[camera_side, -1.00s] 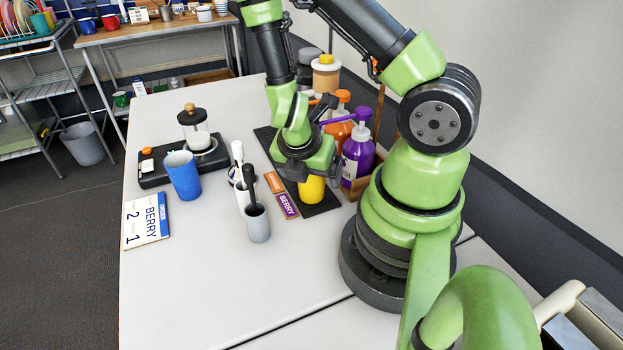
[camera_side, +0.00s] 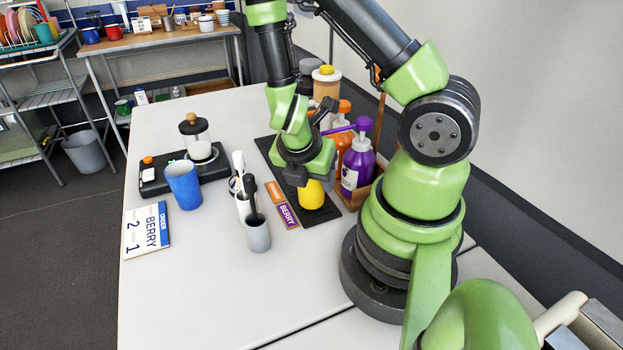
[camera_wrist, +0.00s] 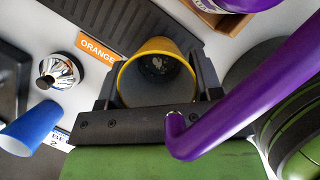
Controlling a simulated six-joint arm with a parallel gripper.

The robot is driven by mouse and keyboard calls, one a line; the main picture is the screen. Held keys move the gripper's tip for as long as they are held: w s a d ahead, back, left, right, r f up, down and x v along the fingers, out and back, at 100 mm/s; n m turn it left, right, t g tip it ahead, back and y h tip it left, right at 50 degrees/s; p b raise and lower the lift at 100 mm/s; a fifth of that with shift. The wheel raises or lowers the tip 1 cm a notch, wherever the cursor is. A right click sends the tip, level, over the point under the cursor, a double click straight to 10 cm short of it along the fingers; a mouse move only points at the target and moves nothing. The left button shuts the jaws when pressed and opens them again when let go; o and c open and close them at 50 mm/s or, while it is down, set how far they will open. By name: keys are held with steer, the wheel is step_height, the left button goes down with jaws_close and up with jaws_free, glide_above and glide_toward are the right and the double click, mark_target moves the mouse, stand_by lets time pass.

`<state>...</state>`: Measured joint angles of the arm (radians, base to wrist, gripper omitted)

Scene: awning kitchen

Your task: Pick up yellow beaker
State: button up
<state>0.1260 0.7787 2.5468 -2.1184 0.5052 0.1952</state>
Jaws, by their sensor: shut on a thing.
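The yellow beaker (camera_side: 311,194) stands upright on the dark ribbed mat (camera_side: 325,215), below my gripper (camera_side: 308,177) in the side view. In the wrist view I look into the open mouth of the yellow beaker (camera_wrist: 157,72), grey inside. My gripper (camera_wrist: 158,100) is shut on the beaker, with a finger on each side of it. Whether the beaker's base touches the mat is hard to tell. The purple pump spout (camera_wrist: 240,90) crosses close in front of the gripper in the wrist view.
A purple pump bottle (camera_side: 358,168) and an orange one (camera_side: 342,138) stand close to the right of my gripper. A grey cup with utensils (camera_side: 257,236) and a blue beaker (camera_side: 184,186) are to the left. The front of the table is clear.

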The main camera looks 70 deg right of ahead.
steer(key=a, duration=0.3)
steer(key=shift+w+a, duration=0.25)
steer(key=shift+a, duration=0.05)
steer(key=shift+a+r, duration=0.15)
step_height(320, 180, up, 13)
steer(key=shift+r, duration=0.15)
stand_by(0.7)
steer(key=shift+r, duration=0.1)
stand_by(1.0)
step_height(320, 180, up, 5)
glide_above(306, 200)
steer(key=a, duration=0.2)
steer(key=w+a+n+t, duration=0.1)
steer(key=w+a+n, duration=0.1)
steer(key=w+a, duration=0.45)
steer(key=w+a+n+t, duration=0.1)
steer(key=w+a+n, duration=0.15)
steer(key=w, duration=0.75)
steer(key=f, duration=2)
steer(key=shift+w+a+f, duration=0.25)
steer(key=shift+a, duration=0.05)
